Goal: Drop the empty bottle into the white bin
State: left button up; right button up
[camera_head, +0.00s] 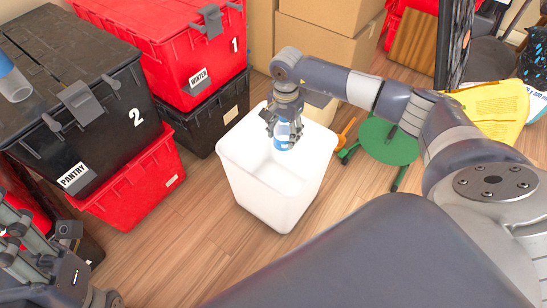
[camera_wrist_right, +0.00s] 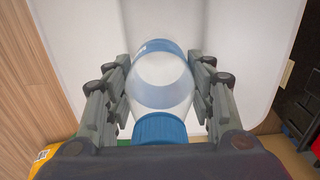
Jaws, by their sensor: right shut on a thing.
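A clear bottle (camera_head: 281,134) with blue parts is held by my right gripper (camera_head: 284,120), over the opening of the white bin (camera_head: 262,190). In the right wrist view the bottle (camera_wrist_right: 162,85) sits between the two fingers, its blue cap (camera_wrist_right: 160,129) towards the gripper, with the bin's white inside (camera_wrist_right: 230,45) behind it. My right gripper is shut on the bottle. My left gripper (camera_head: 30,240) is at the lower left, partly cut off by the picture's edge, away from the bin; its fingertips are not clear enough to judge.
Black and red totes (camera_head: 160,60) are stacked left of and behind the bin. Another clear and blue item (camera_head: 12,82) lies on the black tote marked 2 (camera_head: 115,100). Cardboard boxes (camera_head: 325,45) stand behind. A green round stool (camera_head: 385,142) is at the right. Wooden floor (camera_head: 170,245) is free in front.

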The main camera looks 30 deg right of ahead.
jog(key=o, duration=0.9)
jog(key=shift+o, duration=0.2)
jog(key=shift+r, duration=0.1)
notch_tip(320, 180, up, 12)
jog(key=shift+f, duration=0.1)
